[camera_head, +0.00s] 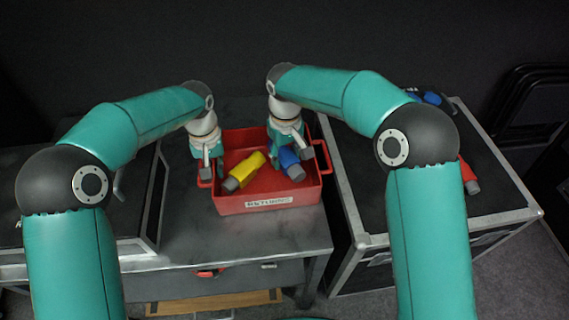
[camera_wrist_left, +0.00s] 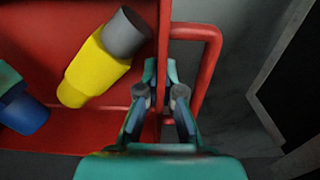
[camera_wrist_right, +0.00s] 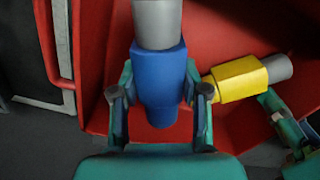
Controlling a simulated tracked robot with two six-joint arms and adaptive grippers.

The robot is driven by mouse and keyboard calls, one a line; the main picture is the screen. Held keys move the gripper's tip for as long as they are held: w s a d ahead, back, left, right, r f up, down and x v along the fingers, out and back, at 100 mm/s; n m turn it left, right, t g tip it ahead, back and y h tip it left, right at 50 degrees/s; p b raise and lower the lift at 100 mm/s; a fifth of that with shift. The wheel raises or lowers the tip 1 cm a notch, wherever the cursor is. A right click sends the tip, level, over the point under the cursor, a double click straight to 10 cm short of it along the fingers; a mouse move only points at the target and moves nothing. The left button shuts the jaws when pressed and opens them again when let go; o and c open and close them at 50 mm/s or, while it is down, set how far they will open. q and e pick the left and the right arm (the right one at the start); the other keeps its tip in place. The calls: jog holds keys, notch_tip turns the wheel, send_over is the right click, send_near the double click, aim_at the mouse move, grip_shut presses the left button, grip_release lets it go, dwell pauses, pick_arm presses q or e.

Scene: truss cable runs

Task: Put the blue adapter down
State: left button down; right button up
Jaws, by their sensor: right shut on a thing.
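The blue adapter (camera_head: 290,161), blue with a grey end, is between the fingers of my right gripper (camera_head: 293,154), over the right part of the red returns bin (camera_head: 231,208). In the right wrist view the fingers are shut on the blue body (camera_wrist_right: 157,75), and its grey end (camera_wrist_right: 157,22) points away from the wrist. I cannot tell whether it touches the bin floor. My left gripper (camera_head: 208,163) is at the bin's left side. In the left wrist view its fingers (camera_wrist_left: 161,75) straddle the bin wall beside the handle; whether they clamp it is unclear.
A yellow adapter (camera_head: 244,171) with a grey end lies in the bin, left of the blue one. The bin stands on a grey table (camera_head: 190,245). Black cases stand on both sides; the right case (camera_head: 500,190) has a red-and-grey piece (camera_head: 469,178) on it.

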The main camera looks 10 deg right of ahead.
aim_at(286, 165)
jog(key=shift+f, duration=1.7)
jog(key=o, duration=1.3)
jog(key=shift+f, duration=0.1)
notch_tip(286, 165, up, 12)
jog(key=shift+r, duration=0.15)
pick_arm(q)
jog(key=c, duration=1.2)
grip_release()
jog(key=shift+c, duration=0.2)
